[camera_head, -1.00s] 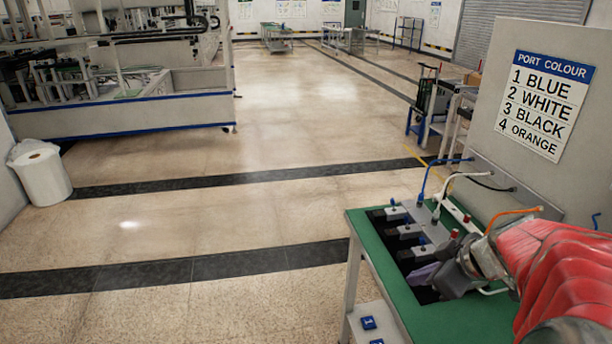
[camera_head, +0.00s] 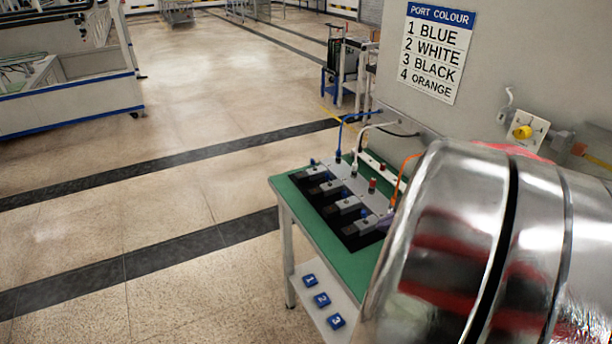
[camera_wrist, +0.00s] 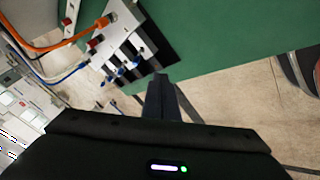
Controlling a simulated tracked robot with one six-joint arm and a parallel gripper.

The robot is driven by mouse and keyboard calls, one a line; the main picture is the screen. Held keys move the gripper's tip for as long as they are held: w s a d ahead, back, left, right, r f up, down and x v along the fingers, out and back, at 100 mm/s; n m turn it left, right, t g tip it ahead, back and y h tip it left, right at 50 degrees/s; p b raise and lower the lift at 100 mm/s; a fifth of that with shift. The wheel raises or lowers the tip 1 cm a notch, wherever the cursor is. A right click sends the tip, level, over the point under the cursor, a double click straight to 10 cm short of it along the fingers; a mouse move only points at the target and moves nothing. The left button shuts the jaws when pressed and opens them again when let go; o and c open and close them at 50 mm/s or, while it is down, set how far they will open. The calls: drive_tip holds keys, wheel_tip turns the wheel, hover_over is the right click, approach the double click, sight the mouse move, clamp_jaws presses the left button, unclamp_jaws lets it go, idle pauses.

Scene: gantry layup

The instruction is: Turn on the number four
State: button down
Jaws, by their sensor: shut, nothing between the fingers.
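A green-topped table (camera_head: 292,200) carries a row of grey switch units on a black panel. The unit nearest me (camera_head: 362,226) is partly hidden by my arm, and an orange cable (camera_head: 405,168) runs down near it. The wall sign (camera_head: 437,52) pairs 4 with orange. In the wrist view the orange cable (camera_wrist: 45,46) reaches the end unit (camera_wrist: 128,20) at upper left; several levers have blue tips. My gripper (camera_wrist: 160,82) is shut and empty, with its tips over the table's edge, apart from the units in the picture. My arm covers most of the gripper in the head view.
A yellow knob (camera_head: 522,132) is on the wall. Floor to the left is clear.

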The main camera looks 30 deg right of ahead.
sight(364, 216)
drive_tip(key=x, duration=0.9)
drive_tip(key=shift+w+f, duration=0.1)
drive_tip(key=shift+f, duration=0.1)
drive_tip(key=shift+w+d+r, duration=0.2)
drive_tip(key=shift+w+d, duration=0.45)
drive_tip(key=shift+d, duration=0.05)
drive_tip(key=shift+w+d+r, duration=0.25)
drive_tip(key=shift+w+d, duration=0.4)
drive_tip(key=shift+w, duration=0.05)
drive_tip(key=shift+d, duration=0.15)
drive_tip(key=shift+w, duration=0.1)
